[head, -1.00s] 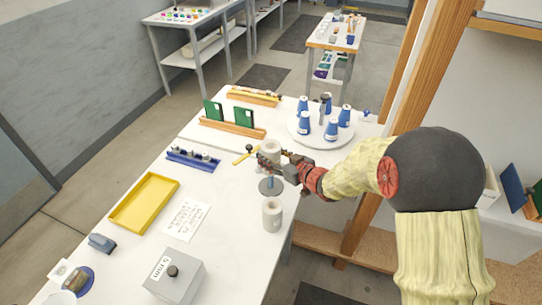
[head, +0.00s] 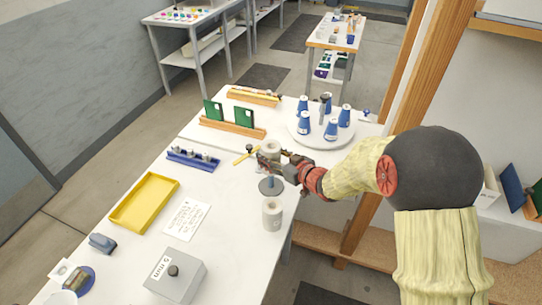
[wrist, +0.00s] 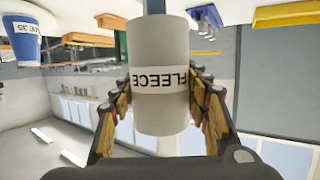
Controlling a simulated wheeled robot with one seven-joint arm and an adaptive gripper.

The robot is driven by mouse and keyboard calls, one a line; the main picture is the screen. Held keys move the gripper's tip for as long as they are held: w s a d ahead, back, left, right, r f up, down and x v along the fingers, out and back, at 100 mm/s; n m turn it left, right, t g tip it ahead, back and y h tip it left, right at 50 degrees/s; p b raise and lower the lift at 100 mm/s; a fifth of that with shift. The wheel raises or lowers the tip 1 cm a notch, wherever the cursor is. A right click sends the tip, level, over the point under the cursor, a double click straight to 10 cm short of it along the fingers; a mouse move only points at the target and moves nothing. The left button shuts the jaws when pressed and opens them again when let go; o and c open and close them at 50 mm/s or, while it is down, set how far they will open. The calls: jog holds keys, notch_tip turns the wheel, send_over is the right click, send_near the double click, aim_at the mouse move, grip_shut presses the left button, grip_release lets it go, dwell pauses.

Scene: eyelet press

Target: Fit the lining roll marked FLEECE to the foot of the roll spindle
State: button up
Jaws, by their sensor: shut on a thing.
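My gripper (wrist: 162,103) is shut on the pale grey roll marked FLEECE (wrist: 160,50), with jaws on both sides. The label reads upside down in the wrist view. In the head view, the roll (head: 272,147) is held upright above the table, over the roll spindle (head: 270,183), a blue post on a dark round base. A blue-grey rod (wrist: 154,6) meets the roll's table-side end in the wrist view. I cannot tell how far the rod is inside the roll. A second pale roll (head: 272,214) stands on the table, nearer than the spindle.
A yellow tray (head: 145,203), a printed card (head: 187,219) and a grey box marked 5 mm (head: 176,275) lie left and near. A blue rack (head: 194,160) and a yellow-handled tool (head: 244,156) are left of the spindle. A round white turntable (head: 303,137) with blue cones stands behind.

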aim_at(271, 174)
jog(key=shift+f+b, duration=3.15)
jog(key=shift+f, duration=1.75)
dwell(0.9)
jog(key=o, duration=1.4)
jog(key=shift+c, duration=0.2)
jog(key=shift+r+p, duration=1.95)
jog(key=shift+r, duration=0.6)
